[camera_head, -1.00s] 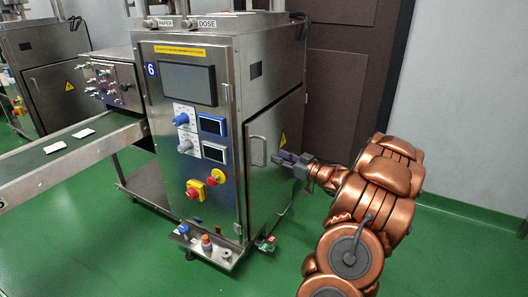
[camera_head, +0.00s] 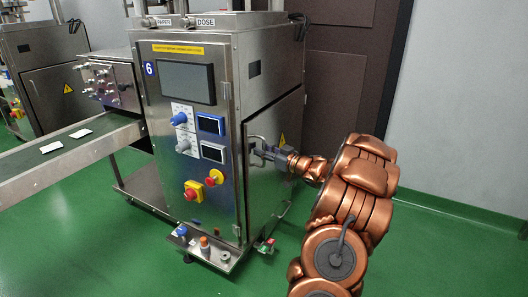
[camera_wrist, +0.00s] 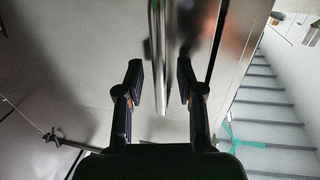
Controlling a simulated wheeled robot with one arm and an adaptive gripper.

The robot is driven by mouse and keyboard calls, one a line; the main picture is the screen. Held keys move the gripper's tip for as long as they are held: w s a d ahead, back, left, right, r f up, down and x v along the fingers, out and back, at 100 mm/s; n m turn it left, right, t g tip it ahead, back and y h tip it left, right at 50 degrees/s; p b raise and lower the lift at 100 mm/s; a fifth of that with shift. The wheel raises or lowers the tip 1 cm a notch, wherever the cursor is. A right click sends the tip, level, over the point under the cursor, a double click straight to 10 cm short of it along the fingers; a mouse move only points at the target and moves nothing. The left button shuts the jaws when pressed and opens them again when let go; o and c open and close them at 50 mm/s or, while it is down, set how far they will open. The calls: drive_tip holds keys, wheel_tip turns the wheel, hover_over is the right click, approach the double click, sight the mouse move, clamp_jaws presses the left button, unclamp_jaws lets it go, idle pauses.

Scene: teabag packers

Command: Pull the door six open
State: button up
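Door six (camera_head: 268,195) is the steel side door of the machine marked 6 (camera_head: 190,60); it looks shut. Its upright bar handle (camera_head: 254,151) is near the door's left edge. My gripper (camera_head: 258,152) is at the handle, reaching in from the right. In the wrist view the handle bar (camera_wrist: 158,55) runs down between the two open fingers of my gripper (camera_wrist: 160,85). There is a gap between the bar and each finger. In the head view the fingers partly cover the handle.
The front panel has an orange-red knob (camera_head: 193,190) and other controls. A low ledge with small fittings (camera_head: 204,243) juts out at the machine's foot. A conveyor (camera_head: 75,150) with white packets is on the left. Green floor (camera_head: 420,250) is free on the right.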

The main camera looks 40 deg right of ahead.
clamp_jaws()
idle(0.6)
